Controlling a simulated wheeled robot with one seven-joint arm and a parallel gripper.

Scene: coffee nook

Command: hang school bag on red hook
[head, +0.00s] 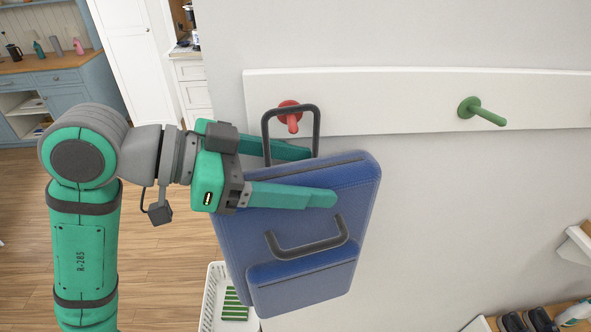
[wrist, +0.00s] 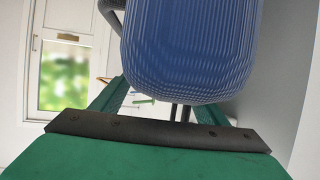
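The blue school bag (head: 300,225) hangs in the air in front of the wall, tilted, with its dark front handle facing me. My gripper (head: 322,176) is shut on the bag's upper part, one finger across its front and the other behind it. The bag's dark top loop (head: 318,125) stands up at the red hook (head: 292,122). The hook's peg shows inside the loop's outline; I cannot tell whether the loop is around the peg or only in front of it. In the wrist view the bag (wrist: 190,50) fills the upper middle, between the green fingers.
The white rail (head: 390,100) on the wall also carries a green hook (head: 485,112) to the right. A white basket (head: 210,297) stands below the bag. A shelf with shoes (head: 530,320) is at the lower right. The wall between is bare.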

